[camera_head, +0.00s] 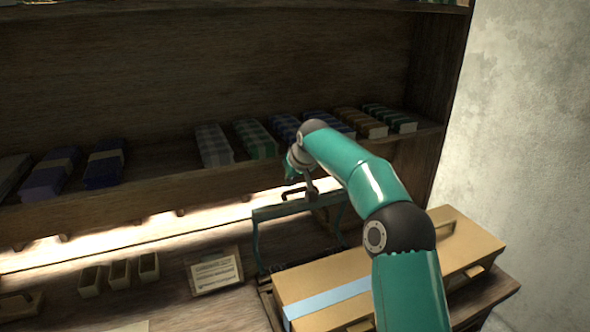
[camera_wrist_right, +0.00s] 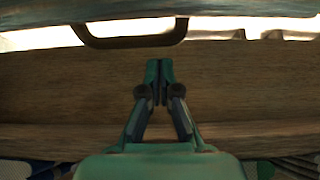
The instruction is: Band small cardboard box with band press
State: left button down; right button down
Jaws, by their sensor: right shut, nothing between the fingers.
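The cardboard box (camera_head: 330,286) lies at the lower right, partly behind my right arm. A light blue band (camera_head: 328,300) runs along its top. The band press shows as a teal frame (camera_head: 256,238) at the box's far end, with a dark handle (camera_head: 292,194) on top. My right arm reaches over the box to this handle. In the right wrist view my right gripper (camera_wrist_right: 159,76) is shut and empty, its tips just short of a dark handle bar (camera_wrist_right: 130,41), apart from it in the picture. My left gripper is out of view.
A wooden shelf (camera_head: 165,178) behind carries several folded cloth bundles, close above the press. A framed card (camera_head: 215,273) and several small wooden trays (camera_head: 120,273) sit on the bench to the left. A plaster wall (camera_head: 530,130) stands at right.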

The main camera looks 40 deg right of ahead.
aim_at(296, 200)
jog(key=shift+s+a+f+b, duration=0.25)
jog(key=shift+s+f+b, duration=0.2)
jog(key=shift+s+f, duration=0.35)
jog(key=shift+s+a+f, duration=0.1)
jog(key=shift+s+a, duration=0.15)
jog(key=shift+s, duration=0.65)
